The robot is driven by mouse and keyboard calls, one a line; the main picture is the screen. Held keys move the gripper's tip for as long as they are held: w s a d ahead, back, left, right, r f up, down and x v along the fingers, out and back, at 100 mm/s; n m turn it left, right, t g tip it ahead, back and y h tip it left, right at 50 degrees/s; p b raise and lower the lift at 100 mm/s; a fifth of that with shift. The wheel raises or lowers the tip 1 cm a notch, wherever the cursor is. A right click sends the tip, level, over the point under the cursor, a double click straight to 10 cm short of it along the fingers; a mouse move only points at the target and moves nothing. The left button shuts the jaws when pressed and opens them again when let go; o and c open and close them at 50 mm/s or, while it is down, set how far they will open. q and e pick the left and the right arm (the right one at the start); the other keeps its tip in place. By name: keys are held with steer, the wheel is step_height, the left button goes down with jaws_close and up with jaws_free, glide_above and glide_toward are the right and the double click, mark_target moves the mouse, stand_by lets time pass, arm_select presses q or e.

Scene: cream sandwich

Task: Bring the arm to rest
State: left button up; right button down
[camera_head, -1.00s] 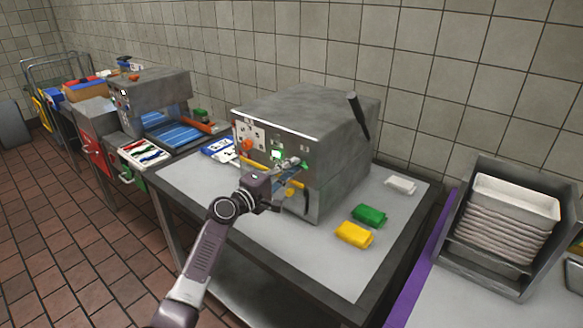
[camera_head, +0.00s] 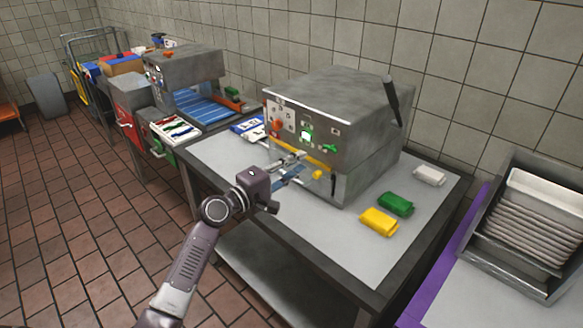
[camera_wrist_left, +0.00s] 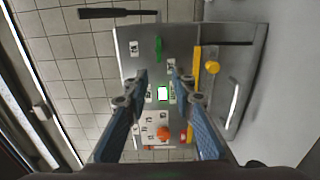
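My left arm comes in from the lower left of the head view. My left gripper (camera_head: 292,166) is in front of the grey box-shaped machine (camera_head: 337,98) on the table. In the left wrist view the two blue fingers of the left gripper (camera_wrist_left: 159,80) are apart with nothing between them. The machine's panel (camera_wrist_left: 160,100), with a lit white button, green and red knobs and a yellow bar, shows beyond the fingers. Whether the fingertips touch the machine is hard to tell. My right gripper is not in view.
Yellow (camera_head: 379,222), green (camera_head: 396,203) and white (camera_head: 429,175) packets lie right of the machine on the grey table (camera_head: 330,238). A rack of white trays (camera_head: 530,218) stands at right. Another machine (camera_head: 182,68) stands at left. Tiled floor (camera_head: 85,225) is free at left.

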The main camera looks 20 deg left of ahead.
arm_select(q)
steer(key=shift+v, duration=1)
